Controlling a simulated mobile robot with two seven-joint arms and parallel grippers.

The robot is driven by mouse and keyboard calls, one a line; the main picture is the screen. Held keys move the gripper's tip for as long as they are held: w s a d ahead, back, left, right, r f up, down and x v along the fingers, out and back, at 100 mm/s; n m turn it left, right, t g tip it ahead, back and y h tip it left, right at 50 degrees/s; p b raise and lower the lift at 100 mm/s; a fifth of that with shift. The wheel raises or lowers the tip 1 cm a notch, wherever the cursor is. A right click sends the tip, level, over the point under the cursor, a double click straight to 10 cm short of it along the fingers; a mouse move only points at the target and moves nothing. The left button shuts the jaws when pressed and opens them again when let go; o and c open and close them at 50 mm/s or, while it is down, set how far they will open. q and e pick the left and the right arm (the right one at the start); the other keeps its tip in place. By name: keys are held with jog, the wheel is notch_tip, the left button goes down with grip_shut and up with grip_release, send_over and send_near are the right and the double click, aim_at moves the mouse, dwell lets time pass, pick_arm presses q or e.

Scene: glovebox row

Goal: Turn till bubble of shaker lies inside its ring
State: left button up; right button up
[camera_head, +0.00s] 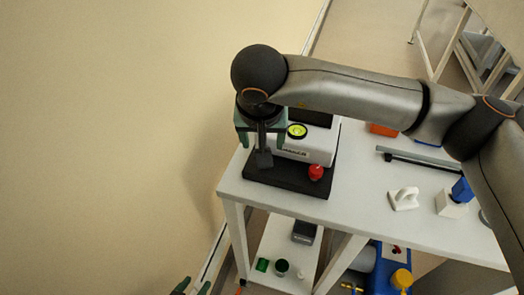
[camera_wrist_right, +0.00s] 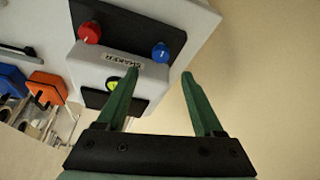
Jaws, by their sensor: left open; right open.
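The shaker is a white box (camera_head: 316,146) with a black base plate (camera_head: 290,180) on the white table's left end; it also shows in the right wrist view (camera_wrist_right: 147,78). Its round yellow-green bubble level (camera_head: 297,131) also shows in the right wrist view (camera_wrist_right: 113,85); the bubble is too small to place against its ring. A red knob (camera_head: 316,172) sits at a base corner. A blue knob (camera_wrist_right: 160,52) is hidden in the head view. My right gripper (camera_head: 262,140) is open over the blue knob's side, apart from it. My left gripper (camera_head: 193,285) is open, low at the bottom edge, away from the shaker.
The white table (camera_head: 360,192) also carries dark rods (camera_head: 412,160), a white handled piece (camera_head: 403,198), a blue-topped white block (camera_head: 453,203) and an orange block (camera_head: 383,130). Small items stand on a lower shelf (camera_head: 280,243). A plain wall (camera_head: 110,130) is at left.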

jog(key=p+x, duration=0.1)
jog(key=x, duration=0.7)
jog(key=shift+a+f, duration=0.15)
grip_shut()
dwell(0.3)
